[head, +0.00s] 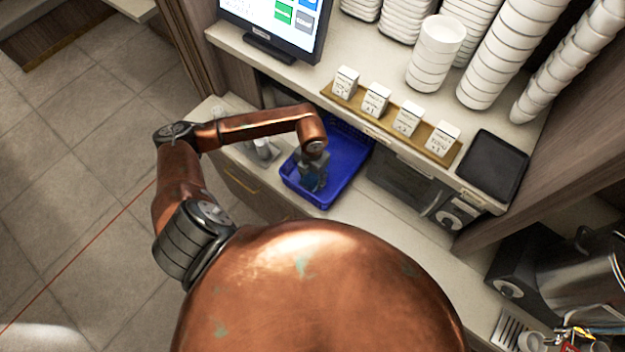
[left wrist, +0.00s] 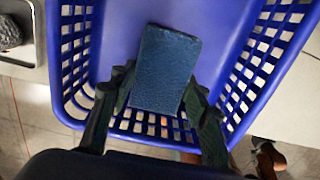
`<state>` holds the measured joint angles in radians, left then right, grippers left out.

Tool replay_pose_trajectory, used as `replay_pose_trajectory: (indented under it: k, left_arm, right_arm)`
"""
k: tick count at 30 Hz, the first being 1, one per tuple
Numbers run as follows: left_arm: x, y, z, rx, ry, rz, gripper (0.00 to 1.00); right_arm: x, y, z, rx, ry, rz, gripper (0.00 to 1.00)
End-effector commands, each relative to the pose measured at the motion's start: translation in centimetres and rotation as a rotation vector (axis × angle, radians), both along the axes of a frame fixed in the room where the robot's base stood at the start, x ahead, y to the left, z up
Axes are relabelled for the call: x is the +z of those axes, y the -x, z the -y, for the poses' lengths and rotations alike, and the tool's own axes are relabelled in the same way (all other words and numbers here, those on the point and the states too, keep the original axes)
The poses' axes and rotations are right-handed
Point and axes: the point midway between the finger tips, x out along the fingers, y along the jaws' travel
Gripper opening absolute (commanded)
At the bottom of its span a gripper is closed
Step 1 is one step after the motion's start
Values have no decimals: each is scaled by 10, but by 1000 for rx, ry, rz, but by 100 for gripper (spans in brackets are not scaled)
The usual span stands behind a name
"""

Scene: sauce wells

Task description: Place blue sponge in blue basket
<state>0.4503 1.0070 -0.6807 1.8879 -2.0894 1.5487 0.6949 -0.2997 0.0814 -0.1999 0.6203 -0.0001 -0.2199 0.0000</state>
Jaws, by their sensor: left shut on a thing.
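The blue basket (head: 345,172) stands on the lower counter in the head view. In the left wrist view the basket (left wrist: 235,60) fills most of the picture, with slotted walls. My left gripper (head: 314,180) is over the basket's near part. In the left wrist view its two dark fingers (left wrist: 155,95) are shut on the blue sponge (left wrist: 163,68), one on each side. The sponge is a flat dark blue block, seen above the basket's inside. Whether it touches the basket floor I cannot tell. My right gripper is in neither view.
A metal sink or tray (left wrist: 22,50) with a dark scrubber (left wrist: 8,32) lies left of the basket. On the upper shelf are white bowl stacks (head: 437,50), small white boxes (head: 376,100), a black tray (head: 492,165) and a screen (head: 277,22).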

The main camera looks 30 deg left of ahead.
Motion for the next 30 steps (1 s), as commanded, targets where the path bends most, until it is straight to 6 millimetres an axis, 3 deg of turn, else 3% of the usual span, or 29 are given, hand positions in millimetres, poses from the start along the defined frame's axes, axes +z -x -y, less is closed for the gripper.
replay_pose_trajectory:
  k: [6, 17, 18, 25, 30]
  left_arm:
    - [-26, 0, 0, 0, 1, 0, 20]
    - [-31, 0, 0, -1, 0, 0, 20]
    - [-30, 0, 0, -1, 0, 0, 45]
    - [-30, 0, 0, -1, 0, 0, 60]
    - [-29, 0, 0, -1, 0, 0, 60]
  right_arm:
    - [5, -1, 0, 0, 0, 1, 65]
    - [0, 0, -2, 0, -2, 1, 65]
    - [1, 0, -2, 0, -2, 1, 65]
    - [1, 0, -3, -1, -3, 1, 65]
    - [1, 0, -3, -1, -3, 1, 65]
